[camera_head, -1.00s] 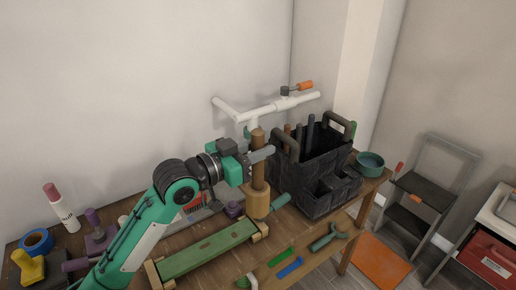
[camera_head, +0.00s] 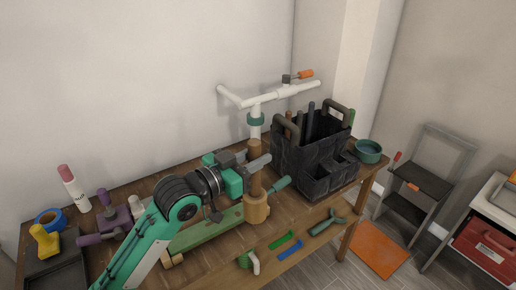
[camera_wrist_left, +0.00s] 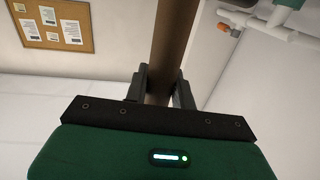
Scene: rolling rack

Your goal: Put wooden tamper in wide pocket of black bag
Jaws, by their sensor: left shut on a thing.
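The wooden tamper (camera_head: 257,207) is upright, with a long brown handle and a wider pale wooden base. My left gripper (camera_head: 257,172) is shut around its handle. The handle (camera_wrist_left: 172,40) also rises between the two fingers in the left wrist view. The tamper is to the left of the black bag (camera_head: 292,163) and apart from it. The bag stands on the table's right end, with a tall main part, two brown handles and smaller open pockets on its front right. The head view does not clearly show how high the tamper's base is above the table. My right gripper is out of view.
A white pipe stand (camera_head: 283,94) rises behind the tamper. A teal bowl (camera_head: 368,150) sits right of the bag. A green plank (camera_head: 196,237) lies partly under my left arm. Green, blue and teal tools (camera_head: 289,250) lie by the front.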

